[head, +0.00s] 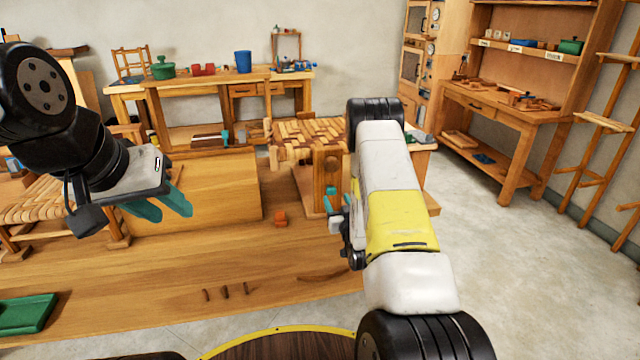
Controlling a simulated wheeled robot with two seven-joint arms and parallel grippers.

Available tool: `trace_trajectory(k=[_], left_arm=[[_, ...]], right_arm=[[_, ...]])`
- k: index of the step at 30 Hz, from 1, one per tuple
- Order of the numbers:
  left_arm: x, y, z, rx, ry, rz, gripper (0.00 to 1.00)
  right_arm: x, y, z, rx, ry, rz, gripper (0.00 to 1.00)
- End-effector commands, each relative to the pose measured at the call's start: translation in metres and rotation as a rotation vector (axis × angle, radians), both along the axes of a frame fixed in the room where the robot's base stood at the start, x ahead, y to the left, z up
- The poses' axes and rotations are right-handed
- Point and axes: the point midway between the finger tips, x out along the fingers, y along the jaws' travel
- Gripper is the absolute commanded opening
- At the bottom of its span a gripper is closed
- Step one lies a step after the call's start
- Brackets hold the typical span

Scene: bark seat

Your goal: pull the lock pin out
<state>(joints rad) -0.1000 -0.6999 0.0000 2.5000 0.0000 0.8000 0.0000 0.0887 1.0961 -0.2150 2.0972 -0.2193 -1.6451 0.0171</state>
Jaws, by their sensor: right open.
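I cannot pick out the lock pin for certain. The woven bark seat (302,131) rests on a wooden stand (328,172) with a round wooden detail on its front. My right gripper (334,205) is open, with teal fingers, just in front of the stand's lower part; its arm hides the area to the right. I cannot tell whether it touches the stand. My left gripper (168,212) hangs above the bench at the left, its teal fingers a little apart with nothing seen between them.
A green tray (28,313) is at the lower left. A wooden box (205,195) stands behind the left gripper. Bare floor lies at the right.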

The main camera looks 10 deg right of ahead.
Motion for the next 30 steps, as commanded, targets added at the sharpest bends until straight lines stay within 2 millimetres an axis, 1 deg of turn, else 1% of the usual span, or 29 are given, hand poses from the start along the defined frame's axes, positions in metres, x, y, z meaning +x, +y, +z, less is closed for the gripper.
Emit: trace_trajectory(k=[2, 4, 12, 15, 20, 27, 29, 30], left_arm=[[0.0, 0.0, 0.0, 0.0, 0.0, 0.0, 0.36], [0.0, 0.0, 0.0, 0.0, 0.0, 0.0, 0.36], [0.0, 0.0, 0.0, 0.0, 0.0, 0.0, 0.36], [0.0, 0.0, 0.0, 0.0, 0.0, 0.0, 0.36], [0.0, 0.0, 0.0, 0.0, 0.0, 0.0, 0.36], [0.0, 0.0, 0.0, 0.0, 0.0, 0.0, 0.36], [0.0, 0.0, 0.0, 0.0, 0.0, 0.0, 0.36], [0.0, 0.0, 0.0, 0.0, 0.0, 0.0, 0.36]], right_arm=[[0.004, 0.0, -0.001, -0.001, -0.006, 0.002, 0.53], [0.012, 0.001, -0.001, -0.001, -0.007, 0.002, 0.53], [0.056, 0.002, 0.0, -0.001, -0.007, 0.002, 0.53], [0.067, 0.003, -0.001, -0.001, -0.005, 0.002, 0.53], [0.076, 0.003, -0.001, 0.0, -0.004, 0.001, 0.53], [0.077, 0.003, -0.001, 0.0, -0.003, 0.0, 0.53], [0.077, 0.003, -0.001, 0.0, -0.003, 0.0, 0.41], [0.077, 0.003, -0.001, 0.0, -0.003, 0.0, 0.33]])
